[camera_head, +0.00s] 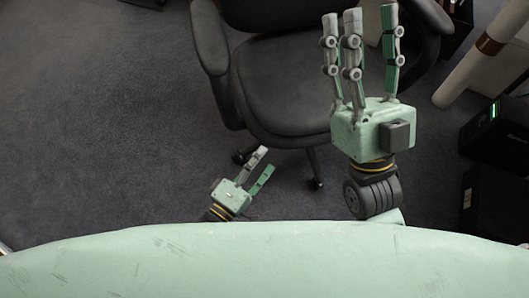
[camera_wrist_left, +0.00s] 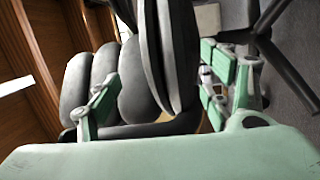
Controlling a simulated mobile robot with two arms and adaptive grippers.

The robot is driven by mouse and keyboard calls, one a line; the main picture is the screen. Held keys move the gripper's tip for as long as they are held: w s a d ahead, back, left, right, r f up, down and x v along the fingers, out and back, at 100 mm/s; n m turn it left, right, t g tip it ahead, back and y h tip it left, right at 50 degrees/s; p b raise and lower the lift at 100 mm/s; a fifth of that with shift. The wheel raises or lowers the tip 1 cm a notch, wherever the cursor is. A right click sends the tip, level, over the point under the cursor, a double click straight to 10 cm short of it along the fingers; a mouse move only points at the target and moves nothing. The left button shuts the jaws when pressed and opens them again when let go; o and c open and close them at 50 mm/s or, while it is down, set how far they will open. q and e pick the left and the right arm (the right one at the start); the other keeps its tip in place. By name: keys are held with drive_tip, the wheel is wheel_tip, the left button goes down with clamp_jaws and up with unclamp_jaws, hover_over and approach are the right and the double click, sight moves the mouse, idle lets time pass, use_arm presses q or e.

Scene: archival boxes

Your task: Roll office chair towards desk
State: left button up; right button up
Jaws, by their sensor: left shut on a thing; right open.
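The black office chair (camera_head: 290,85) stands at the top centre in the head view, with its seat, both armrests and part of its wheeled base showing. In the left wrist view its dark cushioned parts (camera_wrist_left: 165,60) lie between my green fingers. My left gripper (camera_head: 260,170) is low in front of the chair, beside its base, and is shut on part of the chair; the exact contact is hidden. My right gripper (camera_head: 362,35) is open, with its fingers pointing up in front of the seat's right side and the right armrest. No desk is clearly identifiable.
Black boxes (camera_head: 497,130) with a green light stand at the right edge. Pale rolls (camera_head: 470,70) lean at the upper right. Brown wood panelling (camera_wrist_left: 28,70) shows in the left wrist view. Grey carpet (camera_head: 110,120) is clear on the left.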

use_arm(q)
drive_tip(key=v, duration=0.9)
drive_tip(key=shift+s+a, duration=0.15)
drive_tip(key=shift+s, duration=0.1)
drive_tip(key=shift+f, duration=0.1)
